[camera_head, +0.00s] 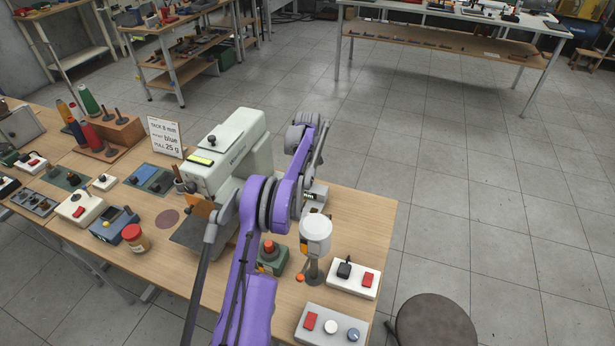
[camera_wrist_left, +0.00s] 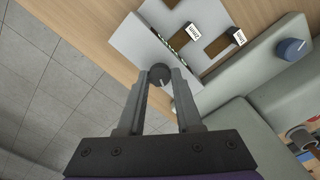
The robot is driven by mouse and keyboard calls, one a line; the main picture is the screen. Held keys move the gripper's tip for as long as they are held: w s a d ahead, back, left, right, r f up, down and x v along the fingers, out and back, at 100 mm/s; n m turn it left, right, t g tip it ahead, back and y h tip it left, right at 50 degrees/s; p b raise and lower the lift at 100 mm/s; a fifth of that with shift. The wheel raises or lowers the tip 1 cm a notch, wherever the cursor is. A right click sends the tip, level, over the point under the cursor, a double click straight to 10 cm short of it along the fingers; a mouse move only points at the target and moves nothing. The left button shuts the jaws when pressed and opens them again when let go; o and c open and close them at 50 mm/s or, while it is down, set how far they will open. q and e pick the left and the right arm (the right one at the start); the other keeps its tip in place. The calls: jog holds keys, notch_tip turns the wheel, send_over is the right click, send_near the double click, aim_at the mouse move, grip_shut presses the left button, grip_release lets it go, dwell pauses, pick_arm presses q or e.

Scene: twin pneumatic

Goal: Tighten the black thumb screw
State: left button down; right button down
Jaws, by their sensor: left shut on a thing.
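The black thumb screw (camera_wrist_left: 159,74) shows in the left wrist view as a dark round knob with a pale line on its top. It stands at the edge of a light grey plate (camera_wrist_left: 140,38) with brown slots and small printed tags. My left gripper (camera_wrist_left: 161,82) has one finger on each side of the knob and is shut on it. In the head view my purple left arm reaches over the bench beside the pale machine (camera_head: 235,145). The left fingertips and the screw are hidden there. My right gripper is in neither view.
A blue knob (camera_wrist_left: 291,49) sits on a grey housing close by in the wrist view. Around my arm on the bench stand a white-topped post (camera_head: 316,232), a switch box (camera_head: 353,281) and a grey control box (camera_head: 320,328). A dark stool (camera_head: 435,322) stands at the right.

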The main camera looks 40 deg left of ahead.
aim_at(308, 179)
pick_arm(q)
jog(key=m, duration=0.3)
jog(key=m+b, duration=0.1)
jog(key=m, duration=0.2)
jog(key=shift+m, duration=0.4)
jog(key=m, duration=0.6)
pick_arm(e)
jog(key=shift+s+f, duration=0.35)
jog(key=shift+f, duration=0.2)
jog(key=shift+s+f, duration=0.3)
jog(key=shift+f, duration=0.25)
pick_arm(q)
jog(key=c, duration=0.6)
grip_release()
notch_tip(308, 179, up, 11)
jog(key=shift+f, duration=0.1)
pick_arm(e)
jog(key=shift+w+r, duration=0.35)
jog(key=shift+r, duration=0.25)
